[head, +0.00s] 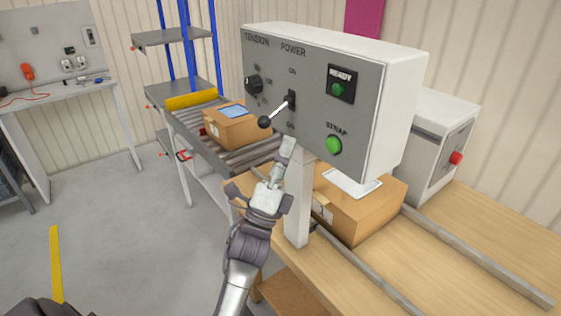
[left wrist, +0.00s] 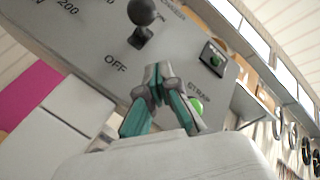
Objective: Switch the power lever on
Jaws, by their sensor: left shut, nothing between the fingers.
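The power lever (head: 278,112) is a metal rod with a black ball end, standing out from a dark slot on the grey panel (head: 312,120) under the word POWER. Its ball hangs out to the lower left in the head view. In the left wrist view the ball of the power lever (left wrist: 141,11) shows at the top, above the OFF label. My left gripper (head: 288,146) is shut and empty, pointing up at the panel just below the lever and apart from its ball. In the left wrist view the left gripper's fingertips (left wrist: 158,72) are together beside the OFF label.
The panel also carries a TENSION knob (head: 254,84), a READY light (head: 339,89) and a green STRAP button (head: 334,145). A white post (head: 298,200) holds the box above a wooden table (head: 440,260). A carton (head: 360,210) sits behind the post; a roller conveyor (head: 215,150) stands left.

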